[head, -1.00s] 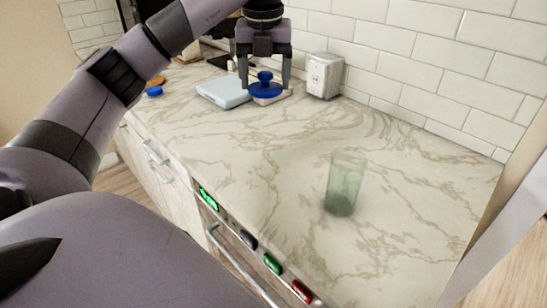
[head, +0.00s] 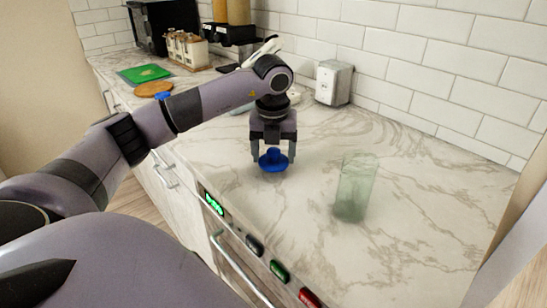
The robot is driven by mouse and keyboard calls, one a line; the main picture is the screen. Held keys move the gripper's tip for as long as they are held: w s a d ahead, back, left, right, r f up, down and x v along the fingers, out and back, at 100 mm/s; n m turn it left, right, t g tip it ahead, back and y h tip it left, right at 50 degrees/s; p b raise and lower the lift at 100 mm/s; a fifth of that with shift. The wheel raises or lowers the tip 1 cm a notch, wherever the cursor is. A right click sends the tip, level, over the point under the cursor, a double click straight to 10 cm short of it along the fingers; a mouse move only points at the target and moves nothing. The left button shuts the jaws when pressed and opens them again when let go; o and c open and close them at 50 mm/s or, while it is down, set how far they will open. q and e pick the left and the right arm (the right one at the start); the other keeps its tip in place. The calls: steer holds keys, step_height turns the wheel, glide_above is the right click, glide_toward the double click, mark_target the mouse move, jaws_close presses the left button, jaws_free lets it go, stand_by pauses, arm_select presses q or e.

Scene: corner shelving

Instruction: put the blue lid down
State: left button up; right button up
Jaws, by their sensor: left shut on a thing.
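The blue lid (head: 273,161) is a round disc with a knob on top. My left gripper (head: 273,156) is shut on it from above, with a finger on each side. The lid is at or just above the marble counter (head: 240,190); I cannot tell whether it touches. My right gripper is not in view.
A translucent green glass (head: 354,188) stands on the counter to the right of the lid. A metal dispenser (head: 333,82) stands by the tiled wall. A green board (head: 145,73) and a round wooden board (head: 153,89) lie at the back left. The counter around the lid is clear.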

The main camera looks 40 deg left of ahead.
mark_target(272, 165)
arm_select(q)
steer(key=shift+f, duration=0.85)
steer(key=shift+f, duration=0.2)
steer(key=o, duration=1)
steer(key=shift+o, duration=0.2)
step_height(272, 165, up, 12)
steer(key=s+d, duration=0.1)
steer(key=shift+s+r, duration=0.2)
steer(key=shift+s+d+f, duration=0.1)
